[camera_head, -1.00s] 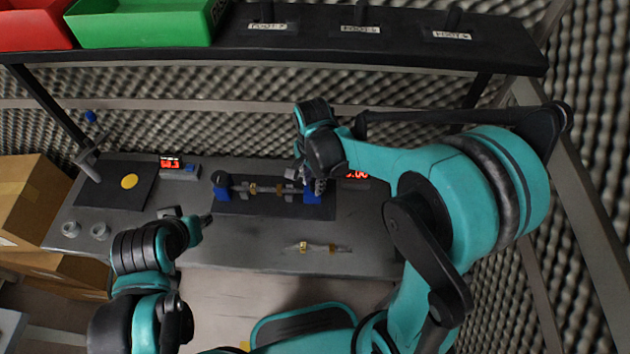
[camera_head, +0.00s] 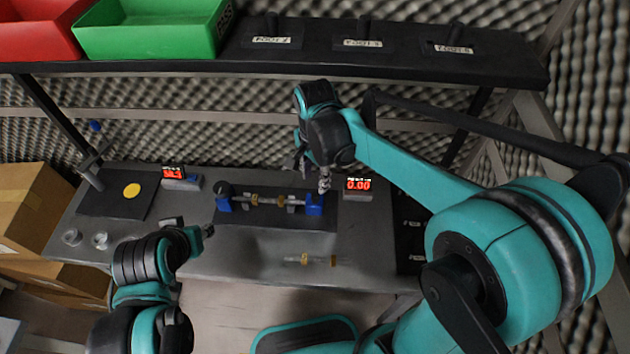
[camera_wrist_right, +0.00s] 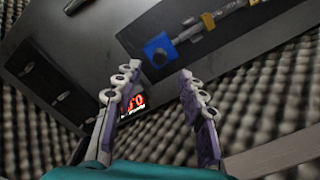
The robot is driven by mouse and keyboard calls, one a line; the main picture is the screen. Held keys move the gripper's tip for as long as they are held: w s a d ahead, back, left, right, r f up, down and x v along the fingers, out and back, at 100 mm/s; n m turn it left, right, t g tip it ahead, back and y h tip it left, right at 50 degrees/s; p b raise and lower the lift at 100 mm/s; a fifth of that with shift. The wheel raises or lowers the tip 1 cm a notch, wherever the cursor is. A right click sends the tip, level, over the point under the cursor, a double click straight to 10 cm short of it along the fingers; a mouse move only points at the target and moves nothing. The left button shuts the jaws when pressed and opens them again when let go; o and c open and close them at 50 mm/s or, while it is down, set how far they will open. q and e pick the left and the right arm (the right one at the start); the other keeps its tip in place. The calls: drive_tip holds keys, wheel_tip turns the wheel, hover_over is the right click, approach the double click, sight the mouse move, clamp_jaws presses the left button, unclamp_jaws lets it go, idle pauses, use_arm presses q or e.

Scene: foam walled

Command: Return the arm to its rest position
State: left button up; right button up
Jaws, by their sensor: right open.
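My right arm reaches in from the right in the head view, and its gripper (camera_head: 312,178) hangs above the right end of the shaft fixture. In the right wrist view the two fingers of this gripper (camera_wrist_right: 155,80) are spread apart with nothing between them. A shaft with brass-coloured parts (camera_head: 268,201) lies across blue supports; the right blue support (camera_head: 314,205) also shows in the wrist view (camera_wrist_right: 160,50). My left arm is at the lower left, with its gripper (camera_head: 207,231) low over the table's front part; its fingers are too small to read.
A second shaft piece (camera_head: 308,260) lies near the front of the grey table (camera_head: 225,265). Two red-digit displays stand behind, one at right (camera_head: 358,186). A black shelf (camera_head: 400,68) with a green bin (camera_head: 150,30) and a red bin (camera_head: 38,30) spans above. Cardboard boxes (camera_head: 30,205) stand left.

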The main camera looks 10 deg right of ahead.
idle(0.4)
drive_tip(key=s+d+r+n+t+b, duration=0.1)
drive_tip(key=s+d+n+t, duration=0.6)
drive_tip(key=s+n, duration=0.4)
drive_tip(key=shift+d+r+n+b, duration=0.2)
drive_tip(key=shift+n+b, duration=0.2)
drive_tip(key=shift+n, duration=0.2)
